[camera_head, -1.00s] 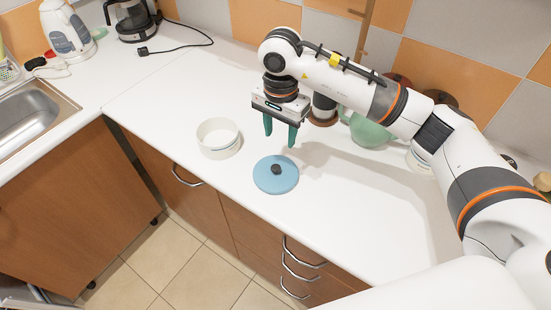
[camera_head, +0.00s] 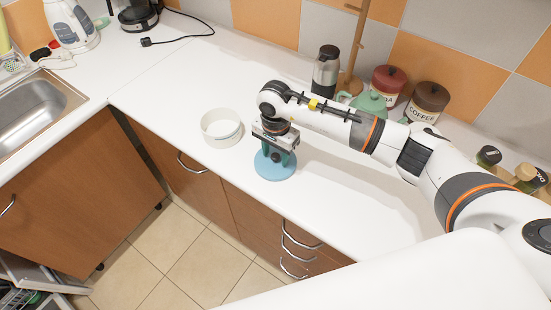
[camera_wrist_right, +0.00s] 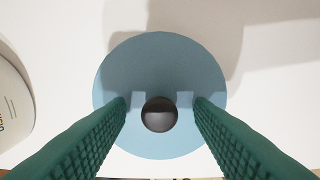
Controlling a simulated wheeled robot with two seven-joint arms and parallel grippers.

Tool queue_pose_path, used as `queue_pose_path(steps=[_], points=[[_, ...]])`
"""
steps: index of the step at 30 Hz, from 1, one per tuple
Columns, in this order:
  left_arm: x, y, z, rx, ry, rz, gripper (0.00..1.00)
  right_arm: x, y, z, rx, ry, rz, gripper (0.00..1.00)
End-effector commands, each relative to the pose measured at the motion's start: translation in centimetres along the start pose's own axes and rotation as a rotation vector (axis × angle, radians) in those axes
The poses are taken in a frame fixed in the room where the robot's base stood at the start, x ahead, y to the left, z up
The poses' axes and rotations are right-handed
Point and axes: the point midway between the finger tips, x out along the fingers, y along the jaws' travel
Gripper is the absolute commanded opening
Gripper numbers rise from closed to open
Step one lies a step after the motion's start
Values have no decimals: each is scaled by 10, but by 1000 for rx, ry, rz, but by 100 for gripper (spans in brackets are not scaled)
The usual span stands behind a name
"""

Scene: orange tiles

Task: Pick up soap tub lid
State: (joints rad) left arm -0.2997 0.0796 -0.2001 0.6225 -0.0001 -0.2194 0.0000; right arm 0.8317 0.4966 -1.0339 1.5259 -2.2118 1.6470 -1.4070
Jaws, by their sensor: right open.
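The soap tub lid (camera_head: 272,172) is a flat blue disc lying on the white counter near its front edge. In the right wrist view the lid (camera_wrist_right: 160,70) shows a round dark knob (camera_wrist_right: 159,114) at its middle. My right gripper (camera_head: 274,158) is over the lid, pointing down. Its green fingers are open, one on each side of the knob, with gaps between them and it. The white round tub (camera_head: 221,129) stands open, left of the lid; part of it shows at the left of the wrist view (camera_wrist_right: 12,100). My left gripper is not in view.
A dark flask (camera_head: 326,70), a green pot (camera_head: 368,103), and red (camera_head: 388,84) and brown (camera_head: 428,101) canisters stand along the back wall. Small jars are at the right. A sink (camera_head: 32,112) and kettle (camera_head: 68,25) are at the left. The counter right of the lid is clear.

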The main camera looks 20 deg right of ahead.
Motion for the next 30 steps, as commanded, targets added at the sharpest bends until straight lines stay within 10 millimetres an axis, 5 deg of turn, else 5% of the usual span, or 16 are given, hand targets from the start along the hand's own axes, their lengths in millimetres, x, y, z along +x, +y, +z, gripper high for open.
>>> queue_pose_path(steps=[2, 11, 20, 30], points=[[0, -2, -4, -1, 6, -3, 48, 0, 0, 0, 0, 0, 1, 48], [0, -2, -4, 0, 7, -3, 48, 0, 0, 0, 0, 0, 1, 1], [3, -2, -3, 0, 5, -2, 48, -4, 1, 1, 0, -1, 3, 0], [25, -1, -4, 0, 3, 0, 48, -64, 1, 1, -1, -4, 6, 0]])
